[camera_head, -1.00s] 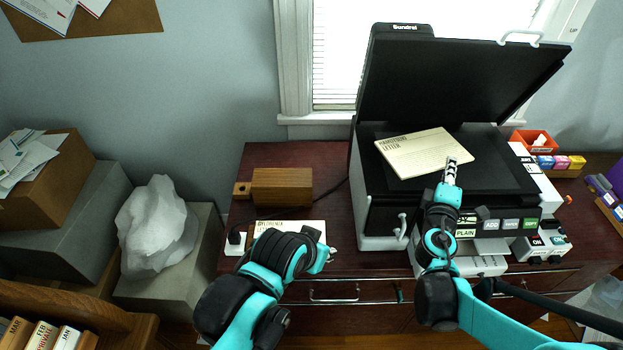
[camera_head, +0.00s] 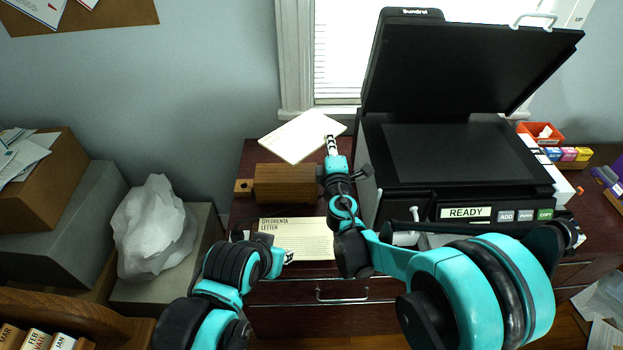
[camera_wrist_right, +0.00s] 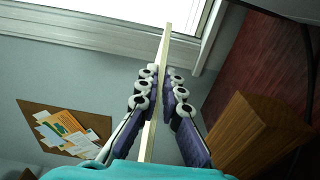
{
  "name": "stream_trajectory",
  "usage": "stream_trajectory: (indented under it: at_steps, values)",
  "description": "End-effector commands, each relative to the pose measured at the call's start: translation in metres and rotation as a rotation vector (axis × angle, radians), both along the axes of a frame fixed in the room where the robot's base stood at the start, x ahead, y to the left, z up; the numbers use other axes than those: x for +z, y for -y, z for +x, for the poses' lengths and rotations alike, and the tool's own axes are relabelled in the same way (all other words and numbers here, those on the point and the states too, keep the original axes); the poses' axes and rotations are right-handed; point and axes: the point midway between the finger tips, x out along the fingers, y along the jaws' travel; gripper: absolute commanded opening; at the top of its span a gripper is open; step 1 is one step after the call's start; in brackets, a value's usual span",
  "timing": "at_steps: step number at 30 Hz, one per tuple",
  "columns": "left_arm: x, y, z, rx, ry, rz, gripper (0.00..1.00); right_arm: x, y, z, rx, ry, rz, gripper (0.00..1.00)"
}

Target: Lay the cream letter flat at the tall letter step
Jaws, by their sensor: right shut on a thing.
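My right gripper (camera_head: 332,145) is shut on a cream letter (camera_head: 303,137). It holds the letter raised and tilted above the back of the wooden block (camera_head: 285,184), left of the scanner. In the right wrist view the letter (camera_wrist_right: 166,50) shows edge-on between the fingers (camera_wrist_right: 162,88). The wooden block has a small lower step (camera_head: 243,187) at its left end. A second cream letter (camera_head: 298,242), with a printed heading, lies in front of the block. My left gripper (camera_head: 288,257) is at its front edge; whether it is open or touching is unclear.
The scanner (camera_head: 455,155) has its lid (camera_head: 465,65) raised, its glass bare and a READY display (camera_head: 466,212). A red bin (camera_head: 541,133) and colored boxes stand right of it. Wrapped white paper (camera_head: 155,228) sits on a grey box at left.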

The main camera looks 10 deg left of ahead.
Motion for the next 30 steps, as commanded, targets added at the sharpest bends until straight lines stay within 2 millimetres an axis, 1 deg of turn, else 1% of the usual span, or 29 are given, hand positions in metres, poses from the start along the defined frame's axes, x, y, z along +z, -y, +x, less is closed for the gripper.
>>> stream_trajectory:
  at_steps: [1, 3, 6, 9, 12, 17, 20, 24, 26, 30]
  values:
    - [-0.012, 0.0, 0.0, 0.0, 0.0, 0.0, 0.3, -0.021, 0.0, 0.001, 0.0, 0.0, 0.0, 0.0]
    - [-0.02, 0.0, 0.0, 0.0, 0.0, 0.0, 0.3, -0.041, 0.0, 0.001, -0.001, 0.0, 0.0, 0.0]
    - [-0.03, 0.0, 0.0, 0.0, 0.0, 0.0, 0.3, -0.068, 0.0, 0.001, -0.001, 0.0, 0.0, 0.0]
    - [-0.038, 0.0, 0.0, 0.0, 0.0, 0.0, 0.3, -0.087, 0.0, 0.001, -0.001, 0.0, 0.0, 0.0]
    - [-0.041, 0.0, 0.0, 0.0, 0.0, 0.0, 0.3, -0.098, 0.0, 0.001, -0.001, 0.0, 0.0, 0.0]
    - [-0.044, 0.0, 0.0, 0.0, 0.0, 0.0, 0.3, -0.107, 0.001, 0.0, -0.001, 0.0, 0.0, 0.0]
    - [-0.05, 0.0, 0.0, 0.0, 0.0, 0.0, 0.3, -0.12, 0.001, 0.001, -0.001, 0.0, 0.0, 0.0]
    - [-0.061, 0.0, 0.0, 0.0, 0.0, 0.0, 0.3, -0.144, 0.0, 0.001, -0.001, 0.0, 0.0, 0.0]
    - [-0.062, 0.0, 0.0, 0.0, 0.0, 0.0, 0.3, -0.148, 0.001, 0.001, -0.001, 0.0, 0.0, 0.0]
    - [-0.06, 0.0, 0.0, 0.0, 0.0, 0.0, 0.3, -0.146, 0.001, 0.0, -0.001, 0.0, 0.0, 0.0]
